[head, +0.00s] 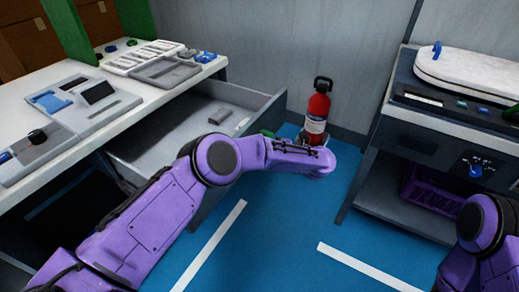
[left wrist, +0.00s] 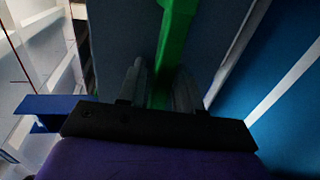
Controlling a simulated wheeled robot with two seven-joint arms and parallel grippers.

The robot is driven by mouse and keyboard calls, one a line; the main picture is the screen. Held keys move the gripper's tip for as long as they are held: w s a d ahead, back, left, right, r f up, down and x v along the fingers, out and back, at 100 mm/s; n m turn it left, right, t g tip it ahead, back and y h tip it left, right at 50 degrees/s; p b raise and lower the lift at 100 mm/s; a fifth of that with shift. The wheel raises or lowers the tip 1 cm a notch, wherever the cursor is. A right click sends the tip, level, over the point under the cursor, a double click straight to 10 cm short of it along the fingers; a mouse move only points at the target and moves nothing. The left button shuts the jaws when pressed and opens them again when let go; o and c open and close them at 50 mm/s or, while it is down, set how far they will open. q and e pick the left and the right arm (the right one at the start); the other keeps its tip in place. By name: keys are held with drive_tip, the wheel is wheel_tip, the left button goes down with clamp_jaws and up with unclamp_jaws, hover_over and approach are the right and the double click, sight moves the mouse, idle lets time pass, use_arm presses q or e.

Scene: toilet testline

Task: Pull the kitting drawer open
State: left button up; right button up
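The grey kitting drawer (head: 165,150) stands pulled out from under the white bench at the left in the head view. Its inside is visible, with one small grey block in it. A green handle (left wrist: 178,30) runs between the two fingers of my left gripper (left wrist: 160,85) in the left wrist view, with the fingers close on both sides of it. In the head view my left forearm and wrist cover most of the drawer front, and only a bit of green shows there. My right arm shows at the lower right edge; its gripper is out of view.
A red fire extinguisher (head: 317,115) stands by the grey wall just beyond the drawer's front corner. The white bench (head: 135,105) carries trays and fixtures. A dark workstation (head: 400,125) with a white oblong lid stands at the right. Blue floor (head: 275,225) with white lines is free between them.

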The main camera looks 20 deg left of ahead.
use_arm(q)
drive_tip(key=b+v, duration=0.1)
drive_tip(key=v, duration=0.9)
drive_tip(key=shift+d, duration=0.3)
